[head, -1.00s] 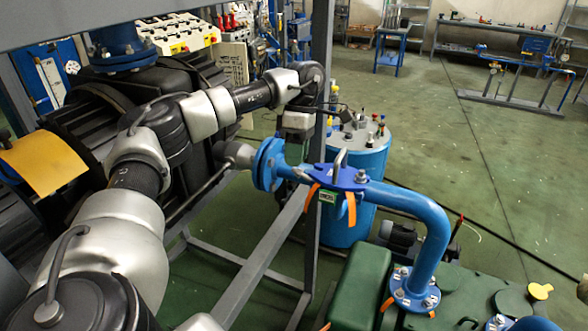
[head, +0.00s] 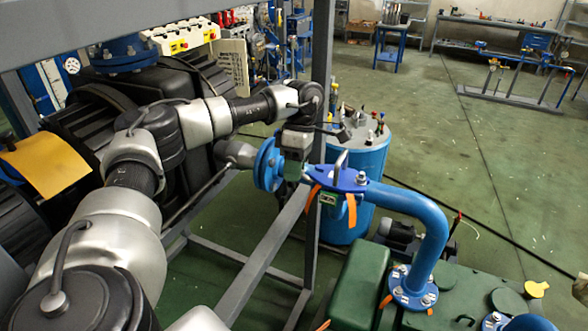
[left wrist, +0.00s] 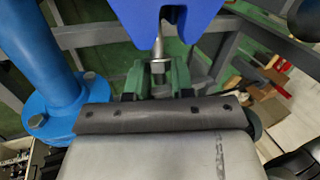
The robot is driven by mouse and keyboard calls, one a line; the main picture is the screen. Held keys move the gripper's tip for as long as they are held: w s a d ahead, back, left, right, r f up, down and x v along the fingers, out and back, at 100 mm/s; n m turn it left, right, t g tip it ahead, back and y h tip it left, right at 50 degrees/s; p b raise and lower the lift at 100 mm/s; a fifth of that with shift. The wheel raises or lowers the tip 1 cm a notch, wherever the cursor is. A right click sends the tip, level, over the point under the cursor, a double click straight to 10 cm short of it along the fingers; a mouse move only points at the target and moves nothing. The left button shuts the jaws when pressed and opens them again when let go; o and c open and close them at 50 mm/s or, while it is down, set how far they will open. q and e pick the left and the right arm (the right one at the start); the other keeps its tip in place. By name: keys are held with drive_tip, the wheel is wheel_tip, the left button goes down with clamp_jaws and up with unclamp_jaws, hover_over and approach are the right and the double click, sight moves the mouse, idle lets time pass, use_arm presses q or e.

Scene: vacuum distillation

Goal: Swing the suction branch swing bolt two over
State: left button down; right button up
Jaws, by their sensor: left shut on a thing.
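The suction branch (head: 405,195) is a blue pipe that bends down to a bolted flange at the lower right. Near its left end is a blue plate (head: 345,180) with a grey loop handle and orange straps. Left of the plate is a round blue flange (head: 268,165). My left gripper (head: 294,170) is between that flange and the plate, its green fingers small and partly hidden. In the left wrist view, the green fingers of my left gripper (left wrist: 158,72) are shut around the lower end of a silver swing bolt (left wrist: 158,42), below a blue part (left wrist: 172,14). My right gripper is not in view.
A grey frame post (head: 320,90) rises close to my left arm. A blue drum (head: 358,165) with fittings on top stands behind the branch. Green equipment (head: 360,285) fills the lower right. Open green floor (head: 470,160) lies beyond.

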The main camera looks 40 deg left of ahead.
use_arm(q)
drive_tip(key=r+y+p, duration=0.1)
drive_tip(key=d+g+y+p, duration=0.1)
drive_tip(key=r+y+p, duration=0.1)
drive_tip(key=shift+w+d+r+n+y, duration=0.25)
drive_tip(key=shift+d+r+n+y, duration=0.05)
drive_tip(key=shift+r, duration=0.05)
drive_tip(key=shift+d+f+g+y, duration=0.15)
drive_tip(key=shift+g+y, duration=0.15)
drive_tip(key=shift+y, duration=0.2)
drive_tip(key=c, duration=1.2)
unclamp_jaws()
drive_tip(key=shift+w, duration=0.1)
